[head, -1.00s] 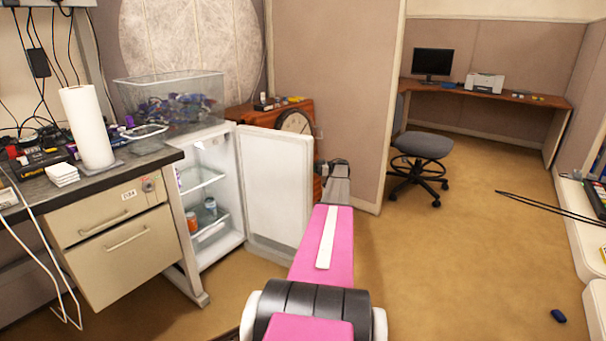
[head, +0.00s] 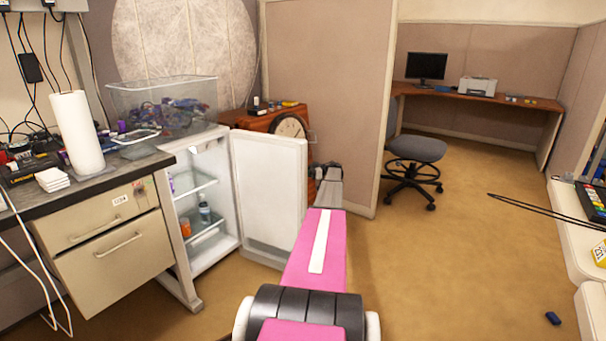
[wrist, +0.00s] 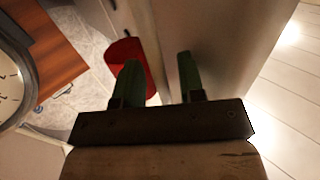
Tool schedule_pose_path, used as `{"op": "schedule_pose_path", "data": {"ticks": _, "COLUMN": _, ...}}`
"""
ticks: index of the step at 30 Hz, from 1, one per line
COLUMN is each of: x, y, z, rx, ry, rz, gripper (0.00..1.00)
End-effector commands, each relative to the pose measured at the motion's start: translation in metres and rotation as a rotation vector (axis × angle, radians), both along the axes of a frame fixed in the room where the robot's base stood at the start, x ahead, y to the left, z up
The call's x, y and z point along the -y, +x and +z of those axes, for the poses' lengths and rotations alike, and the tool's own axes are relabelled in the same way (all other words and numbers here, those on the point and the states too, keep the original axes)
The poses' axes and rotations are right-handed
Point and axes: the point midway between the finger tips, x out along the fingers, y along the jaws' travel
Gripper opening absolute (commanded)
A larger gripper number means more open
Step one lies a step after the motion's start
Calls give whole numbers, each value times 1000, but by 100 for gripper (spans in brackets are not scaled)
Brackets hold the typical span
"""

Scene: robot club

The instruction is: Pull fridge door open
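The white fridge (head: 212,245) stands below the clear bin, left of centre in the head view. Its door (head: 268,190) is swung wide to the right, and the lit shelves inside show. My gripper (head: 328,168) is just right of the door's free edge in the head view; its fingertips are hard to make out there. In the wrist view my gripper (wrist: 160,78) has its two green fingers apart. A pale upright panel, likely the door (wrist: 215,45), runs behind and between the fingers. I cannot tell whether either finger touches it.
A drawer desk (head: 110,225) stands left of the fridge. A wooden cabinet with a clock (head: 288,125) is behind the door. A partition (head: 335,90) and an office chair (head: 415,150) are to the right. The carpet (head: 450,270) at front right is mostly clear.

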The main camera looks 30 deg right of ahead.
Motion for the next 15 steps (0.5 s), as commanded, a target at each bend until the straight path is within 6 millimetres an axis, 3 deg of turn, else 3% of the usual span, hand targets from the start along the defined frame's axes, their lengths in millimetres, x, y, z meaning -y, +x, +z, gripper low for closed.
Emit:
{"op": "schedule_pose_path", "data": {"ticks": 8, "x": 25, "y": -11, "z": 0, "rx": 0, "ry": 0, "rz": -2, "gripper": 36}}
{"op": "schedule_pose_path", "data": {"ticks": 15, "x": 65, "y": -31, "z": 0, "rx": 0, "ry": 0, "rz": -1, "gripper": 36}}
